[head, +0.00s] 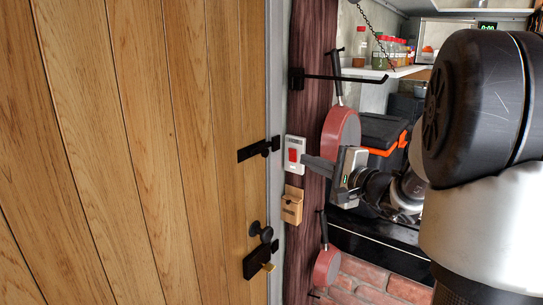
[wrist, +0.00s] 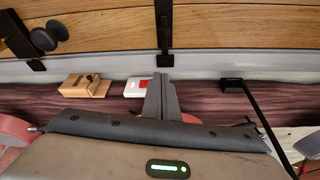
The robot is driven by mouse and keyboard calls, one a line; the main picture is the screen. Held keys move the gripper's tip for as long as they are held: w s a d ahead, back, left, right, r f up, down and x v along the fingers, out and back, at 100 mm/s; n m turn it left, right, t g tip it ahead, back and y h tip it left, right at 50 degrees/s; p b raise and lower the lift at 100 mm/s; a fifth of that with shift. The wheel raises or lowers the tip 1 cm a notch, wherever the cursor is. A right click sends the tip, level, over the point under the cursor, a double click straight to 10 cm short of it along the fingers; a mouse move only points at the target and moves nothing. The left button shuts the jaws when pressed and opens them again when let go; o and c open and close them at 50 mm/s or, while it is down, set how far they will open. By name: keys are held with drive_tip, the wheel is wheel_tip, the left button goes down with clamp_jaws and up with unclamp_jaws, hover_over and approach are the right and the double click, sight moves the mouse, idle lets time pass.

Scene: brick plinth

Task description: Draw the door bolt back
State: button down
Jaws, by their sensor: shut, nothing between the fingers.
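The black door bolt (head: 258,150) lies across the right edge of the wooden door (head: 150,150) in the head view, with a small knob on it. Its right end reaches the pale frame strip. In the wrist view the bolt (wrist: 163,30) runs down from the top, and its lower end overlaps the strip. My gripper (head: 308,161) is shut and empty. It is to the right of the bolt, in front of the dark wooden post, by the switch. In the wrist view my gripper (wrist: 159,80) points up at the bolt's lower end; I cannot tell whether they touch.
A white plate with a red switch (head: 293,154) and a small wooden box (head: 291,205) are on the post (head: 306,80). A black hook arm (head: 340,77) juts out above. Red pans (head: 341,128) hang nearby. A round knob (head: 261,232) is lower on the door.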

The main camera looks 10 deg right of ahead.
sight(264, 156)
drive_tip(key=p+x, duration=0.2)
drive_tip(key=x, duration=0.8)
drive_tip(key=shift+w+a, duration=0.15)
drive_tip(key=shift+s+a+r+p, duration=0.2)
drive_tip(key=shift+s+a, duration=0.45)
drive_tip(key=shift+s, duration=0.1)
drive_tip(key=shift+s+a+r+p, duration=0.2)
drive_tip(key=shift+s+a+r, duration=0.05)
drive_tip(key=shift+s+a, duration=0.5)
drive_tip(key=s+a+b, duration=0.2)
drive_tip(key=b, duration=0.1)
drive_tip(key=shift+a+f+b, duration=0.15)
drive_tip(key=shift+f+b, duration=0.05)
drive_tip(key=shift+b, duration=0.1)
drive_tip(key=shift+s+a+r, duration=0.15)
drive_tip(key=shift+s, duration=0.05)
